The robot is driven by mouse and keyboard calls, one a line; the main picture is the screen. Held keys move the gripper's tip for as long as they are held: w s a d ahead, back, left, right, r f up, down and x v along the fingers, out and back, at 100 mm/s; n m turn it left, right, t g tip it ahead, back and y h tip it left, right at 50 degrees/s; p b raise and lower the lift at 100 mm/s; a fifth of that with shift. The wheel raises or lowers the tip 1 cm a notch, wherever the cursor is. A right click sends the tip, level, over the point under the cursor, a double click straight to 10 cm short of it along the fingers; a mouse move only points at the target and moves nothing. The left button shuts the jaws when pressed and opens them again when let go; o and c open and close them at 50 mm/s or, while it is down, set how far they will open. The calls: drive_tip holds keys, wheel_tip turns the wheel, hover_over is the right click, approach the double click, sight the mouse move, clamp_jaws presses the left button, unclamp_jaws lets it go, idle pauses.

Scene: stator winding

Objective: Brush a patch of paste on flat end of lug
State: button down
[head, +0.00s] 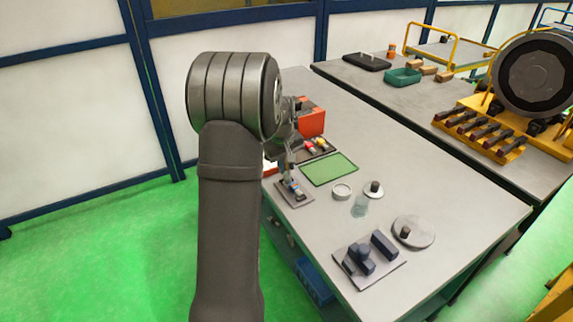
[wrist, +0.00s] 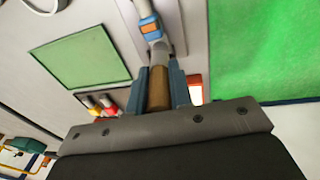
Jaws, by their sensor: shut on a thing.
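My gripper (wrist: 161,82) is shut on a brush (wrist: 158,92) with a brown cylindrical handle, pointing away from the wrist. Its pale far end reaches a small blue-and-orange piece (wrist: 151,28), apparently at the lug; I cannot tell if they touch. A grey lug-like part (wrist: 143,8) runs beyond that piece. In the head view my gripper (head: 289,160) is partly hidden by my arm and hangs over a small grey plate (head: 303,202) bearing the blue-and-orange piece. Paste on the lug is too small to tell.
A green mat (head: 329,169), a white round dish (head: 341,191), a clear jar (head: 360,207) and a small black-knobbed disc (head: 374,189) lie to the right. A red box (head: 311,122) stands behind. A plate with dark blocks (head: 388,272) is at the front.

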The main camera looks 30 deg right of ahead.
drive_tip(key=shift+a, duration=0.15)
drive_tip(key=shift+d, duration=0.35)
drive_tip(key=shift+a, duration=0.35)
drive_tip(key=shift+d, duration=0.15)
idle(0.4)
drive_tip(key=shift+r, duration=3.45)
